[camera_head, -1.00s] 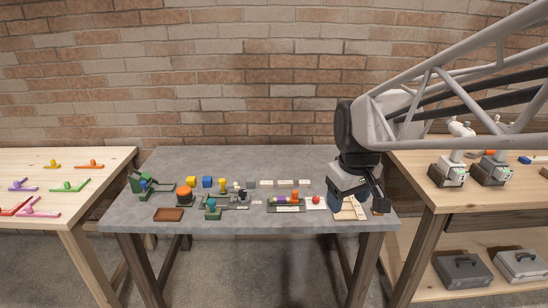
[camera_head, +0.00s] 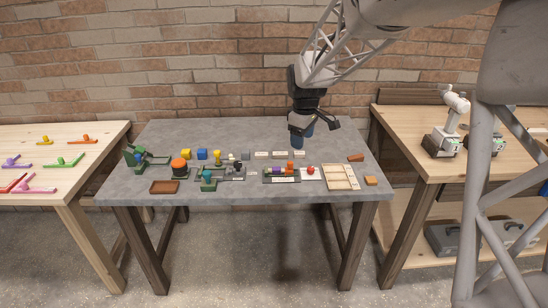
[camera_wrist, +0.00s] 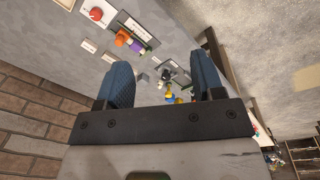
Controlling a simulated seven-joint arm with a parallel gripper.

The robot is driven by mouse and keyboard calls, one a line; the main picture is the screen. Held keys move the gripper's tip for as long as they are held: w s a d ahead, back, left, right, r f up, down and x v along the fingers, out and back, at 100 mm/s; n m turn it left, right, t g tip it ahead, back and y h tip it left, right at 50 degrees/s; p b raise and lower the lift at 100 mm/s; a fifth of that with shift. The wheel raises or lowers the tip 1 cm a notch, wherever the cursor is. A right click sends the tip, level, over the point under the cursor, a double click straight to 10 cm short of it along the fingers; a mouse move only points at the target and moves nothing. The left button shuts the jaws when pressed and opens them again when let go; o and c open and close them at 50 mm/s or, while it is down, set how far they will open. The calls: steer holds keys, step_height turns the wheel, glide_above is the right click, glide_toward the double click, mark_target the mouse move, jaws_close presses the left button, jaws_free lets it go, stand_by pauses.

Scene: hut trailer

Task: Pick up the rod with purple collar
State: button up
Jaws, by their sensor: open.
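A small dark tray (camera_head: 282,180) with a white label stands on the grey table. A short rod with a purple part (camera_head: 276,171) lies on it, beside an orange piece (camera_head: 290,168); the rod's exact shape is too small to tell. In the wrist view the purple part (camera_wrist: 138,47) and the orange piece (camera_wrist: 122,37) show at upper left, beyond the left finger. My gripper (camera_head: 299,138) has blue finger pads and hangs above the back of the table, apart from the tray. It is open and empty in the wrist view (camera_wrist: 163,65).
Several coloured pieces and fixtures crowd the left, with a brown tray (camera_head: 164,187) in front. A brick wall (camera_head: 200,60) stands behind.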

steer(key=w+a+f+n, duration=0.3)
steer(key=w+f, duration=0.4)
steer(key=w, duration=0.3)
steer(key=n+g, duration=0.1)
steer(key=n, duration=0.3)
glide_above(276, 168)
steer(key=f, duration=1.1)
steer(key=shift+s+a, duration=0.2)
steer(key=shift+f, duration=0.1)
steer(key=shift+f, duration=0.15)
steer(key=shift+f, duration=1.15)
steer(key=shift+f, duration=0.15)
steer(key=shift+d+f, duration=0.15)
steer(key=shift+f, duration=1.1)
steer(key=shift+d+f, duration=0.15)
steer(key=shift+f, duration=1.05)
